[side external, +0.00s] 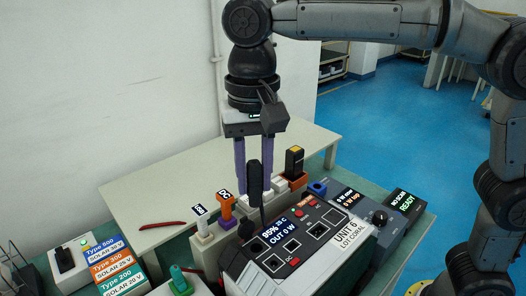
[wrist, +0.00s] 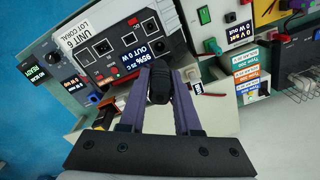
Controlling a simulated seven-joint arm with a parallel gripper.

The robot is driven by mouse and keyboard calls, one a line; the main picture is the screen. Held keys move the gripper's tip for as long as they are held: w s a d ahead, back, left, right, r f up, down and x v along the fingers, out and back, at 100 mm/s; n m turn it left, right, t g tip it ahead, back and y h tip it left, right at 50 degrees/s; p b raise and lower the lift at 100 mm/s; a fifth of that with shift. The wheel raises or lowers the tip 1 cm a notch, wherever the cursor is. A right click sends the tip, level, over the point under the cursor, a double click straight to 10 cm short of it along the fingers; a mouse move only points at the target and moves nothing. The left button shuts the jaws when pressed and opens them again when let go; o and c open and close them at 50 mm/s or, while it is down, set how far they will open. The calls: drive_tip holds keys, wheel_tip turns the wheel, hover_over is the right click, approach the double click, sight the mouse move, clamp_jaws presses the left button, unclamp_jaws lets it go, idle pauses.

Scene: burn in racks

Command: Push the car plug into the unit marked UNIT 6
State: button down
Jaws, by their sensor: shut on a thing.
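The car plug (side external: 254,177) is black and hangs roughly upright between the purple fingers of my gripper (side external: 254,188). My gripper is shut on it, and the plug also shows between the fingers in the wrist view (wrist: 160,84). The unit marked UNIT 6 (side external: 343,246) has a dark top panel with several sockets and a lit display reading 95% and OUT 0 W. It also shows at the upper left in the wrist view (wrist: 88,71). The plug is above and near the unit's back edge, apart from its sockets. The plug's tip is hard to make out.
A rack behind the unit holds a white plug (side external: 203,222), an orange plug (side external: 226,204) and a yellow-topped black piece (side external: 294,161). A device reading READY (side external: 404,206) stands right. Type signs (side external: 110,268) stand left. A red tool (side external: 161,225) lies on the table.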

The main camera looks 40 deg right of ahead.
sight(255, 196)
drive_tip(key=shift+d+f, duration=0.1)
drive_tip(key=shift+f, duration=1.9)
drive_tip(key=shift+f, duration=0.1)
drive_tip(key=shift+f, duration=2.8)
drive_tip(key=c, duration=1.3)
unclamp_jaws()
clamp_jaws()
